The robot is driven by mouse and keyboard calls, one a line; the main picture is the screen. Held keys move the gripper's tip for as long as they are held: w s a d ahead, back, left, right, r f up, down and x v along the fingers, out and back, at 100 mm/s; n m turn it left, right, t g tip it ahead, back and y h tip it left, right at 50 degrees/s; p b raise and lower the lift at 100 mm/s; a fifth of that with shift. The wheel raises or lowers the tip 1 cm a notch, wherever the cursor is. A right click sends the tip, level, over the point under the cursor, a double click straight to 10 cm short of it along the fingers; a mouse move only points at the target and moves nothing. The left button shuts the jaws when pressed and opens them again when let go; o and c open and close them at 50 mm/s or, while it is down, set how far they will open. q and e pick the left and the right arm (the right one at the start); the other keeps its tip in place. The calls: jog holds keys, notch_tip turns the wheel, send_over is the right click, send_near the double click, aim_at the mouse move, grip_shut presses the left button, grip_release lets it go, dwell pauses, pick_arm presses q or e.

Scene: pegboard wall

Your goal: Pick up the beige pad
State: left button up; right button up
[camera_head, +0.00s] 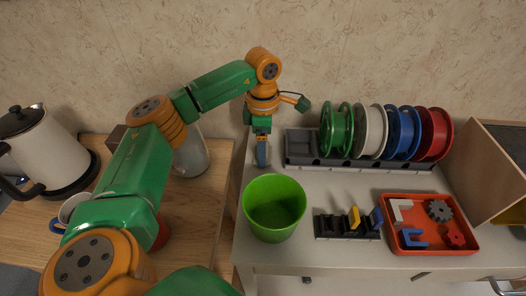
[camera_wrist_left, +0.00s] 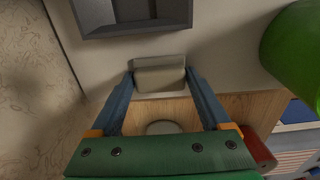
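The beige pad (camera_wrist_left: 160,78) is a small greyish-beige block at the edge of the white worktop in the left wrist view. My left gripper (camera_wrist_left: 159,76) has its two blue fingers spread on either side of the pad, with the tips very close to its sides. I cannot tell whether they touch it. In the head view my left gripper (camera_head: 262,153) points down at the worktop's left edge, behind the green bin, and I cannot make out the pad there. My right gripper is not in view.
A green bin (camera_head: 273,208) stands close by, also in the left wrist view (camera_wrist_left: 296,50). A grey spool rack (camera_head: 300,148) with coloured spools is to the right. A black holder (camera_head: 347,226) and red tray (camera_head: 430,246) are in front. A kettle (camera_head: 40,150) stands left.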

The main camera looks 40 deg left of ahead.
pick_arm(q)
jog(key=c, duration=0.4)
jog(key=shift+r, duration=0.25)
jog(key=shift+c, duration=0.2)
notch_tip(320, 180, up, 3)
jog(key=shift+w, duration=0.1)
jog(key=s+d+r, duration=0.7)
jog(key=d+r, duration=0.2)
jog(key=d, duration=0.2)
jog(key=shift+s+d+r+p, duration=0.2)
jog(key=shift+s+d+p, duration=0.1)
jog(key=shift+s+p, duration=0.1)
